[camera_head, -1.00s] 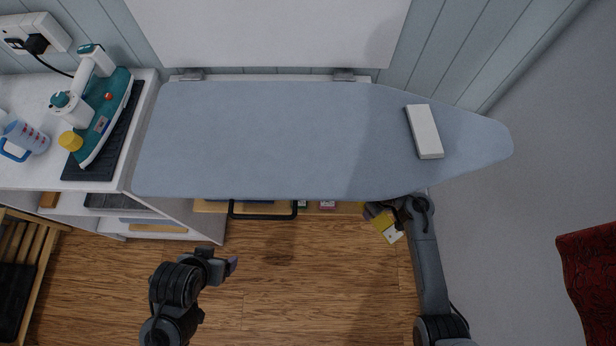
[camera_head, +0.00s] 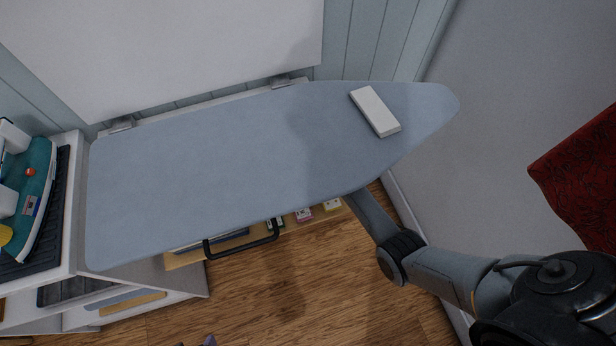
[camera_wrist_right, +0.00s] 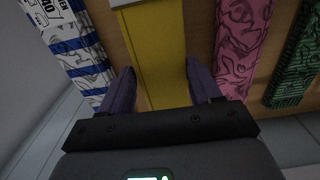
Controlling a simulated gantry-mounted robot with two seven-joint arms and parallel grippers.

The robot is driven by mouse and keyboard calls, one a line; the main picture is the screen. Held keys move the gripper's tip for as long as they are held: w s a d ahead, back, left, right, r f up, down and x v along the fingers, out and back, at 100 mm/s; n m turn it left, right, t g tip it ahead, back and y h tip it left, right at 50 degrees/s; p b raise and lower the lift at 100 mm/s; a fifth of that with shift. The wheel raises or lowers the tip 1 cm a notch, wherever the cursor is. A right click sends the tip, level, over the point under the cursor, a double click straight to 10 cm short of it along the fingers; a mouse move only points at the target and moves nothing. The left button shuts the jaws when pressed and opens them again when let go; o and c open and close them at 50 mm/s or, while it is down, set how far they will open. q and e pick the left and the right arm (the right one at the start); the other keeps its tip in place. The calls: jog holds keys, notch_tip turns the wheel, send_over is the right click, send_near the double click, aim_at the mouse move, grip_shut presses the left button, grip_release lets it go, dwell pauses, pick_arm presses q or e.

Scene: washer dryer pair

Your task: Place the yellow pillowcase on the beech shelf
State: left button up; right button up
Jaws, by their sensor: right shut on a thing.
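The yellow pillowcase (camera_wrist_right: 158,55), with a white label at its far end, lies between the two purple fingers of my right gripper (camera_wrist_right: 160,90), which is shut on it. I cannot tell whether the pillowcase touches the shelf. My right gripper is hidden under the board in the head view. Only a purple tip of my left gripper (camera_head: 208,341) shows at the bottom edge.
A pink folded cloth (camera_wrist_right: 240,40) and a green one (camera_wrist_right: 296,65) lie right of the pillowcase in the wrist view; a blue-and-white one (camera_wrist_right: 72,40) is left. The ironing board (camera_head: 220,165), bearing a white block (camera_head: 375,111), overhangs the shelf. A black handle (camera_head: 242,247) projects in front.

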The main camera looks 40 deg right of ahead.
notch_tip(320, 180, down, 2)
jog(key=shift+f+b, duration=0.1)
jog(key=shift+b, duration=0.25)
jog(key=shift+f, duration=0.1)
jog(key=o, duration=1.1)
jog(key=shift+r+p, duration=1.35)
jog(key=shift+r, duration=1.5)
